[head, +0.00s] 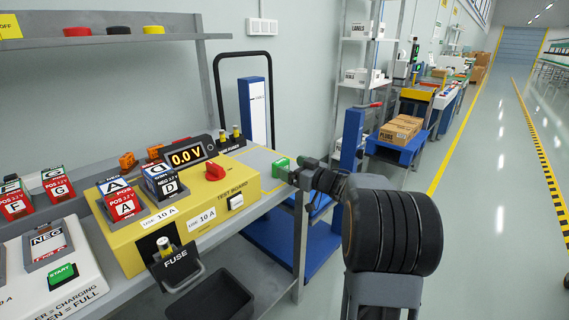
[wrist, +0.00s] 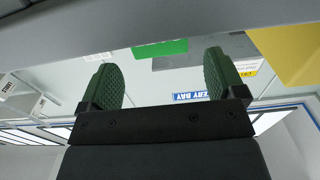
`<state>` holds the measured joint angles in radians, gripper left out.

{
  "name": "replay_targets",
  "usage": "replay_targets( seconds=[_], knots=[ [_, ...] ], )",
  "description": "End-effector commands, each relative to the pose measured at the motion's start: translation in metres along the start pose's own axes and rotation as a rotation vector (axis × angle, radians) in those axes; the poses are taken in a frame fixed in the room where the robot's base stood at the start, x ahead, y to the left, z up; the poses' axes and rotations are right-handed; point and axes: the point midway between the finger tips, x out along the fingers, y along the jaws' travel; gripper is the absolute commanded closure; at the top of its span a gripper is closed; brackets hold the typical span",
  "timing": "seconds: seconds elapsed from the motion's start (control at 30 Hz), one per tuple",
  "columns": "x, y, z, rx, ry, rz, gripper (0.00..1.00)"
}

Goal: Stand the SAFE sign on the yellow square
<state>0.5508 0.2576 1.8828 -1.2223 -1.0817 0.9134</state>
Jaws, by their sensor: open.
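A small bright green piece (head: 281,162) is at the right end of the bench, at the tip of my gripper (head: 286,170). It may be the SAFE sign, but I can read no lettering on it. In the wrist view, a flat bright green patch (wrist: 160,48) shows between the fingertips, beyond them and partly cut off by a grey edge. My gripper (wrist: 162,75) is open, its two dark green pads wide apart with nothing held. I cannot make out the yellow square for certain.
The yellow test board (head: 205,205) with a red knob (head: 216,172) and a 0.0 V display (head: 187,155) stands left of my gripper. A blue-framed cart (head: 352,135) stands behind. The floor at right is clear.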

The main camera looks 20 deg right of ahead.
Motion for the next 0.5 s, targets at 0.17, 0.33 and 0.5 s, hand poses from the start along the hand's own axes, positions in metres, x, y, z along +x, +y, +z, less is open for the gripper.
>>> replay_targets(
  seconds=[0.17,0.33,0.5],
  knots=[
    [-0.036,0.001,-0.002,0.0,-0.001,0.004,0.11],
    [-0.061,0.001,-0.002,0.0,0.0,0.002,0.11],
    [-0.075,0.0,-0.001,-0.001,0.0,0.0,0.11]
  ],
)
